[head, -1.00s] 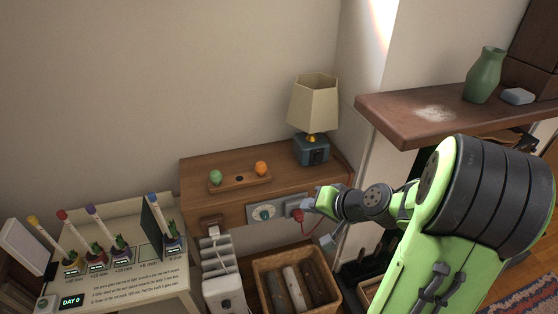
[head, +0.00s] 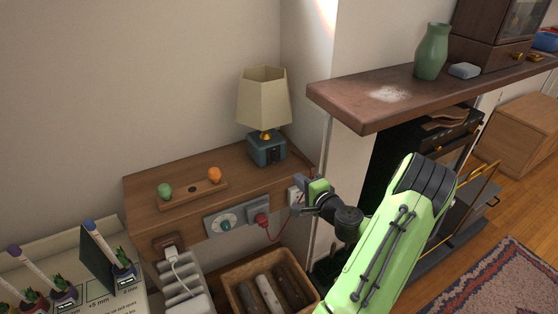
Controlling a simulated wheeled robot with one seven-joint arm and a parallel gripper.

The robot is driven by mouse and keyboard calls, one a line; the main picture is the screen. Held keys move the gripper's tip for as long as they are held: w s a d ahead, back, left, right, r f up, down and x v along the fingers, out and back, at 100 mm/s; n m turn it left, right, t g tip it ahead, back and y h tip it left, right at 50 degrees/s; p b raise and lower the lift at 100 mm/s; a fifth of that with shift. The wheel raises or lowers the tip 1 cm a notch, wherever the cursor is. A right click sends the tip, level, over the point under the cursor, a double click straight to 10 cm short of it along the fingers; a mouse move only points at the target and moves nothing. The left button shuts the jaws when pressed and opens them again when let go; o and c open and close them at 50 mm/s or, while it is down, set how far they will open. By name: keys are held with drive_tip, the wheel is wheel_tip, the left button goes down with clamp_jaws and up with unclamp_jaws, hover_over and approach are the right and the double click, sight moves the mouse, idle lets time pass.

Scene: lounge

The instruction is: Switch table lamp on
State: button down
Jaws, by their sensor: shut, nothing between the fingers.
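The table lamp (head: 264,97) has a beige shade and a blue-grey base (head: 266,149), and stands upright at the right end of a wooden wall shelf. Its shade shows no clear glow. A red plug (head: 258,218) sits on the shelf's front, with a red cord hanging from it. Beside it is a grey panel with a round teal knob (head: 225,226). My gripper (head: 298,190) is shut and empty, to the right of the red plug and near the shelf's right front corner. A pale part by the fingertips is too small to make out.
A brown ledge (head: 350,117) with a green vase (head: 432,52) juts out at the right, above my arm. A wooden crate of logs (head: 235,282) stands below the shelf. A tray with green and orange knobs (head: 193,195) lies on the shelf.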

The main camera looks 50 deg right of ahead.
sight(275, 155)
drive_tip(key=x, duration=0.7)
drive_tip(key=r+x, duration=0.1)
drive_tip(key=x, duration=0.3)
drive_tip(key=shift+w, duration=0.4)
drive_tip(key=shift+w+d, duration=0.1)
drive_tip(key=shift+w, duration=0.2)
